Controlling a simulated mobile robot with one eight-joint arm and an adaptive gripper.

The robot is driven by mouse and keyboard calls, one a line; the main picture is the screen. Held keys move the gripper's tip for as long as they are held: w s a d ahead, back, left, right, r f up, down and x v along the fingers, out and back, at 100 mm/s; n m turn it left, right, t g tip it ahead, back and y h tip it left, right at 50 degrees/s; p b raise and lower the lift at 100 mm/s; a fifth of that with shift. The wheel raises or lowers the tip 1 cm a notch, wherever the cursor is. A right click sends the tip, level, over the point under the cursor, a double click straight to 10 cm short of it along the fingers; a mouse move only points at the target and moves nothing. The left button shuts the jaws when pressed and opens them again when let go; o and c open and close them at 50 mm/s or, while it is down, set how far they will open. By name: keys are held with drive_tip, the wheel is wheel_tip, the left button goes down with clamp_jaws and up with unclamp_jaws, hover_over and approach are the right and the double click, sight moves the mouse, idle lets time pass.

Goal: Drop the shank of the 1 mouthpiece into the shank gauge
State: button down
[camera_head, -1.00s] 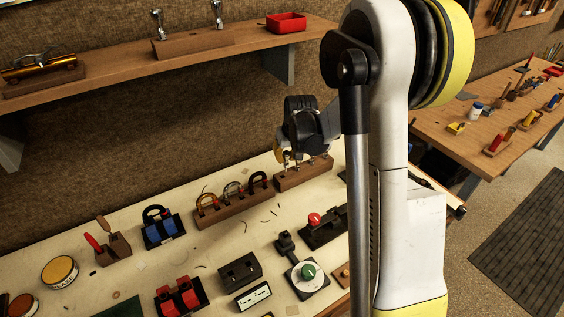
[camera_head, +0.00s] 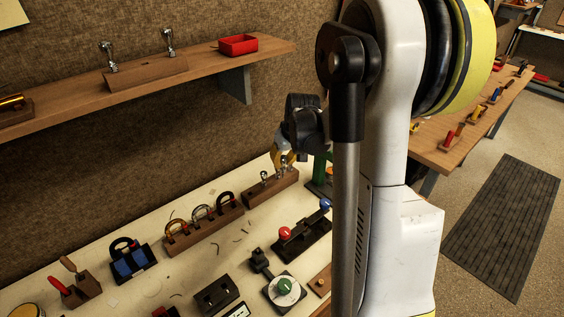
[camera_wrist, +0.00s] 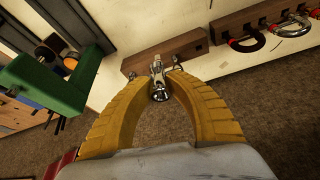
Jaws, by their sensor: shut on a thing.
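My gripper (camera_wrist: 164,85) is shut on a chrome mouthpiece (camera_wrist: 160,91), held between the yellow fingertips in the wrist view. In the head view my gripper (camera_head: 284,160) is just above and behind the right part of a wooden block (camera_head: 258,198). This block also shows in the wrist view (camera_wrist: 190,45), beyond the fingertips, with small chrome mouthpieces standing at it. The held mouthpiece is hard to make out in the head view. A green stand (camera_head: 321,178) is right of the block, partly hidden by my arm; I cannot tell whether it is the shank gauge.
A block with several curved clamp-like pieces (camera_head: 203,232) stands left of the mouthpiece block. A shelf (camera_head: 70,104) with a red tray (camera_head: 238,46) is above.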

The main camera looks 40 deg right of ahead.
drive_tip(key=shift+r+p, duration=1.5)
drive_tip(key=shift+r, duration=0.75)
